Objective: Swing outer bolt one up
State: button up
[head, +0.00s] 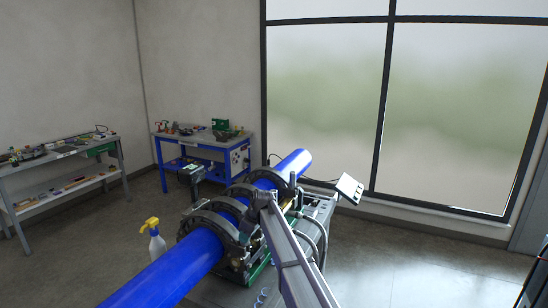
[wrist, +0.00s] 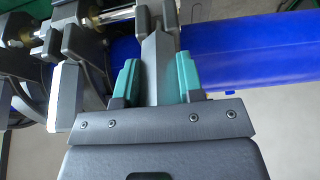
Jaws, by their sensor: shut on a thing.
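My gripper (wrist: 158,78) has two teal fingertips, shut on a grey, tapered metal piece that appears to be outer bolt one (wrist: 157,62). The piece stands between the fingers in the wrist view, its far end between two dark lugs of a clamp (wrist: 168,12). A blue pipe (wrist: 250,45) runs behind it. In the head view the blue pipe (head: 165,280) lies through several dark clamp rings (head: 208,222) of the fusion cart. My arm reaches to the right side of these rings; the fingertips and the bolt are too small to make out there.
A yellow-topped spray bottle (head: 157,243) stands left of the pipe. A control panel (head: 348,188) is on the cart's right. A blue workbench (head: 205,140) and a grey shelf table (head: 65,155) stand behind.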

jog(key=shift+w+a+r, duration=0.25)
jog(key=shift+w+a, duration=0.1)
jog(key=shift+a, duration=0.6)
jog(key=shift+w+a, duration=0.25)
jog(key=shift+a, duration=0.4)
jog(key=shift+a, duration=0.15)
jog(key=shift+w+a+r, duration=0.1)
jog(key=shift+w+a, duration=0.05)
